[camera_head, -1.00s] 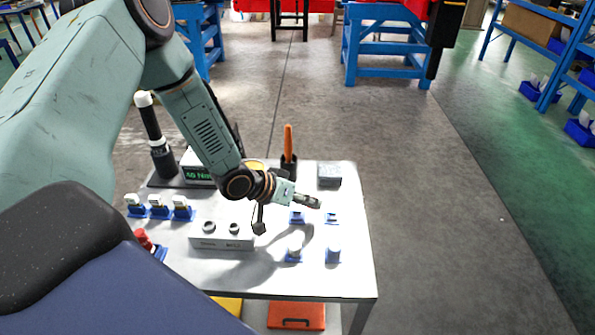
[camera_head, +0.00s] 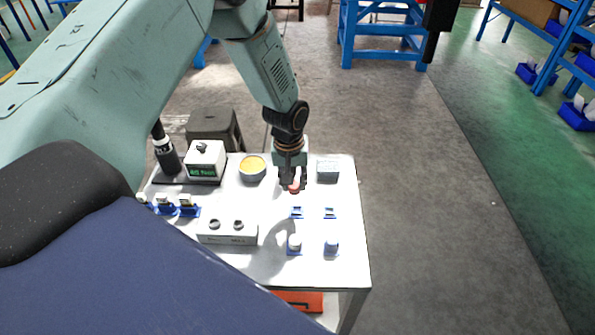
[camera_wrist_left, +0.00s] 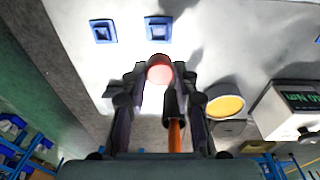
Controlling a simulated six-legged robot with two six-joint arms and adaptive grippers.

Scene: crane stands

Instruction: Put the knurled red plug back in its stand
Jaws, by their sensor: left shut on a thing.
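My left gripper (camera_head: 291,178) hangs pointing down over the far part of the white table and is shut on the red plug (camera_head: 294,188). In the left wrist view the plug's round pinkish-red end (camera_wrist_left: 159,71) shows between the fingertips (camera_wrist_left: 160,78). Its knurling cannot be made out. Two small blue stands (camera_head: 297,212) and (camera_head: 330,212) sit just nearer than the gripper and look empty. They also show in the left wrist view, (camera_wrist_left: 103,31) and (camera_wrist_left: 158,30), apart from the plug. My right gripper is out of view.
Two blue stands with pale-topped plugs (camera_head: 294,244) and (camera_head: 331,246) are nearer. A grey box with two holes (camera_head: 228,233), a yellow-filled bowl (camera_head: 252,168), a display unit (camera_head: 205,160) and a grey block (camera_head: 328,170) share the table.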

